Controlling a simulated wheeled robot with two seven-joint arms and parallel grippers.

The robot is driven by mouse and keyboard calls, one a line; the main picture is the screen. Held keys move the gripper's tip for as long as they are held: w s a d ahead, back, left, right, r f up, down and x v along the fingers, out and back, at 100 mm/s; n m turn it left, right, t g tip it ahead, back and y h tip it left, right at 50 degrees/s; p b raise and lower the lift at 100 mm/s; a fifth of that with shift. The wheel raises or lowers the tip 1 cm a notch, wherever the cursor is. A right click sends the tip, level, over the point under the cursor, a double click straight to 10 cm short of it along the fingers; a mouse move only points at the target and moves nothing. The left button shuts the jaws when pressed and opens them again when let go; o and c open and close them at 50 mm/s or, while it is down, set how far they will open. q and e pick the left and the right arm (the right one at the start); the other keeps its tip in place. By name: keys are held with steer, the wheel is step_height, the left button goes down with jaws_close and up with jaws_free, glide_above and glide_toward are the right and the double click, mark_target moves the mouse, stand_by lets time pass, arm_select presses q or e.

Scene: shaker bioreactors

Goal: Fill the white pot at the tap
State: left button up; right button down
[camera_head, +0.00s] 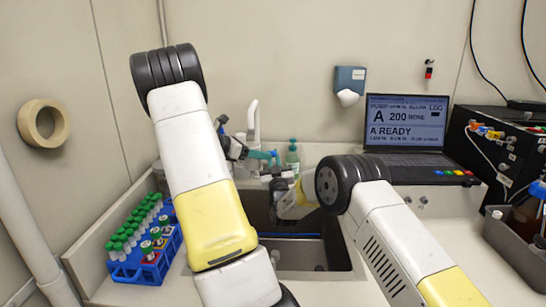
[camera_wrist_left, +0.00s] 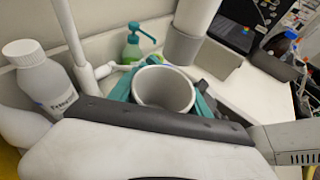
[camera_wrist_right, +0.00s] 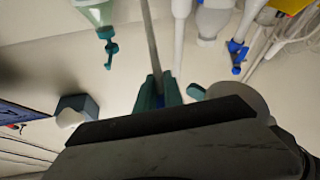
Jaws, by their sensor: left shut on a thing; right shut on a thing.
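The white pot (camera_wrist_left: 163,90) is in the left wrist view, its open mouth facing the camera; its inside looks empty. My left gripper (camera_wrist_left: 163,96) is shut on it, one teal finger on each side. In the head view my left gripper (camera_head: 262,156) is beside the white tap (camera_head: 253,122) above the sink, and the pot is hard to make out. My right gripper (camera_wrist_right: 158,92) is shut on a small dark blue part, perhaps the tap's handle; the fingers mostly hide it. A pale rounded shape close to its right may be the pot. Whether water runs cannot be seen.
A green soap bottle (camera_head: 292,157) stands behind the sink (camera_head: 312,252). A blue rack (camera_head: 150,262) of green-capped tubes is at left, a laptop (camera_head: 405,130) at right. A white bottle (camera_wrist_left: 42,78) stands near the tap. A dispenser (camera_head: 349,82) hangs on the wall.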

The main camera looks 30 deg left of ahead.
steer(key=shift+s+a+r, duration=0.1)
steer(key=shift+r, duration=0.5)
steer(key=shift+f, duration=0.1)
steer(key=shift+s+d+f+n+t+y, duration=0.15)
steer(key=shift+s+f+t+y, duration=0.2)
steer(key=shift+f, duration=0.25)
steer(key=shift+s+d+f+n+t+y, duration=0.15)
steer(key=shift+s+f+t+y, duration=0.1)
steer(key=shift+f+y, duration=0.3)
steer(key=shift+a+f, duration=0.1)
steer(key=c, duration=1.5)
jaws_free()
steer(key=shift+f, duration=0.1)
steer(key=shift+d+f, duration=0.1)
steer(key=shift+d, duration=0.1)
steer(key=v, duration=0.7)
steer(key=shift+s, duration=0.2)
